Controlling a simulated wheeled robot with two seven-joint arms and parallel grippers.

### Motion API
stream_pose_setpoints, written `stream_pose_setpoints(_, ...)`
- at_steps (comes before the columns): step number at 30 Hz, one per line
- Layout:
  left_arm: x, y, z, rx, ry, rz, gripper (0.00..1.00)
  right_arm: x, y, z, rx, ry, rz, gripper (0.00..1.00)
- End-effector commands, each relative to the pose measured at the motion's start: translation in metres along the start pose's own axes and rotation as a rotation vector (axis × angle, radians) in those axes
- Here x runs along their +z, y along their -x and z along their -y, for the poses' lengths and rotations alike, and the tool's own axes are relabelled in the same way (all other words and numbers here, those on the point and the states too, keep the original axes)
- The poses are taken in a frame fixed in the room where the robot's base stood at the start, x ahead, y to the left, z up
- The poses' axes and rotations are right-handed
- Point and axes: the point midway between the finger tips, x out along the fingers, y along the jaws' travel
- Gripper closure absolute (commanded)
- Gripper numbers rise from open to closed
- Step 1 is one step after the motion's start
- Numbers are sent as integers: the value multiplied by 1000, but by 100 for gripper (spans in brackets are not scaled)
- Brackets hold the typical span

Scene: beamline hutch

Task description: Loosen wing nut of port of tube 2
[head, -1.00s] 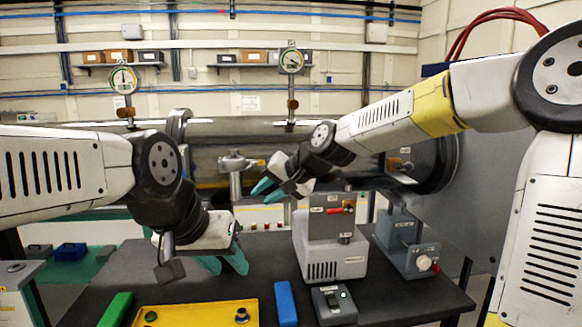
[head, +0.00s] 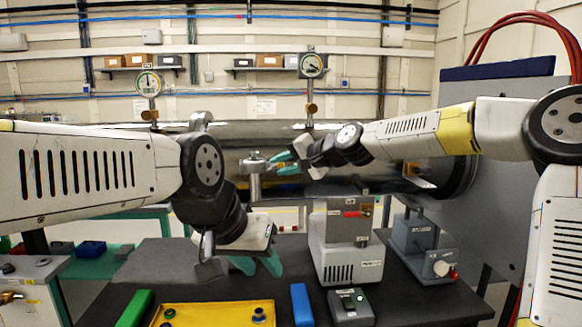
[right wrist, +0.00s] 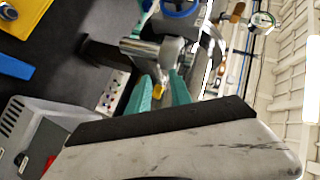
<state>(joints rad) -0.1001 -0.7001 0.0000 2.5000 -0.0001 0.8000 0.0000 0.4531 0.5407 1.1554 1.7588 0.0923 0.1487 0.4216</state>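A metal port fitting (head: 254,165) stands in front of the large horizontal metal tube in the head view. It also shows in the right wrist view (right wrist: 140,48). A small yellow piece (right wrist: 158,91), which looks like the wing nut, lies between the teal fingers of my right gripper (right wrist: 161,78). These fingers are apart; I cannot tell whether they touch it. In the head view my right gripper (head: 283,162) is at the fitting's right side, level with its top. My left gripper (head: 258,264) is open and empty above the dark table, below the fitting. No tube number is readable.
Two round gauges (head: 148,83) (head: 311,66) stand above the tube. A grey instrument box (head: 345,255) and a valve-knob unit (head: 420,245) stand on the table. A yellow tray (head: 205,318), green block (head: 138,305) and blue block (head: 302,304) lie at the front.

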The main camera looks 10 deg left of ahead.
Motion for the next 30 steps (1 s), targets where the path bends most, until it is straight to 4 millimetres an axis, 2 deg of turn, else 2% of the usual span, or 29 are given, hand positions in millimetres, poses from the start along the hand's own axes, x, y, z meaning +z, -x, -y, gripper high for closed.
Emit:
stream_pose_setpoints(4, 0, 0, 0, 0, 0, 0, 64, 1, -8, 0, 0, 1, 2, 75)
stream_pose_setpoints(13, 0, 0, 0, 0, 0, 0, 64, 0, -9, 0, 1, 1, 0, 75)
stream_pose_setpoints(17, 0, 0, 0, 0, 0, 0, 64, 1, -9, 0, 1, 1, 1, 100)
stream_pose_setpoints(30, 0, 0, 0, 0, 0, 0, 64, 1, -9, 0, 1, 1, 1, 100)
